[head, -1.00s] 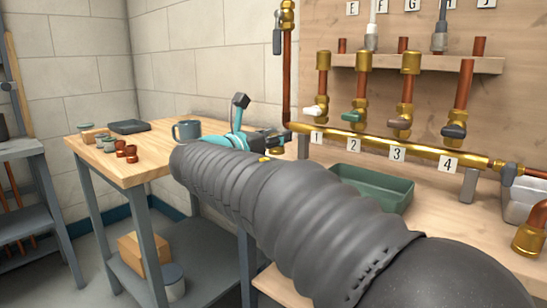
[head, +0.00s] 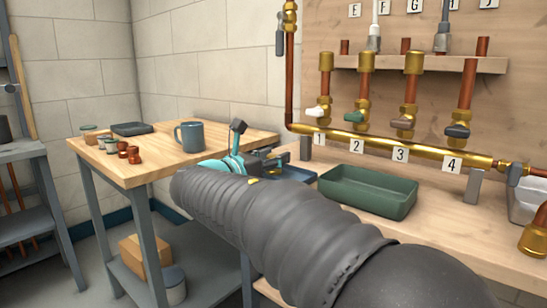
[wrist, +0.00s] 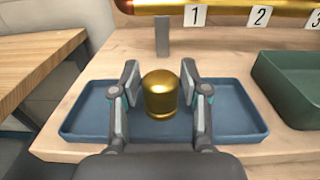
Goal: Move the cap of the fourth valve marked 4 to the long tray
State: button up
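The brass cap (wrist: 161,95) is upright in the blue long tray (wrist: 232,112), seen in the wrist view. It is between the two fingers of my gripper (wrist: 161,88), with a narrow gap on each side, so the gripper looks open around it. In the head view my gripper (head: 252,160) is over the blue tray (head: 292,172), and the cap is hidden there. The valve marked 4 (head: 457,131) has a dark handle and a bare copper pipe top (head: 468,84). Valves 1, 2 and 3 have brass caps on top.
A green bin (head: 368,194) stands right of the blue tray. A grey post (wrist: 162,36) and the brass manifold pipe (head: 375,146) are behind it. A side table (head: 165,152) holds a blue mug (head: 188,136), a dark tray (head: 132,128) and small fittings.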

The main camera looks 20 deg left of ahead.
jog(key=shift+o, duration=0.3)
jog(key=shift+r, duration=0.1)
jog(key=shift+s, duration=0.15)
jog(key=v, duration=1.1)
jog(key=shift+s+a+p, duration=0.25)
jog(key=shift+s+p, duration=0.1)
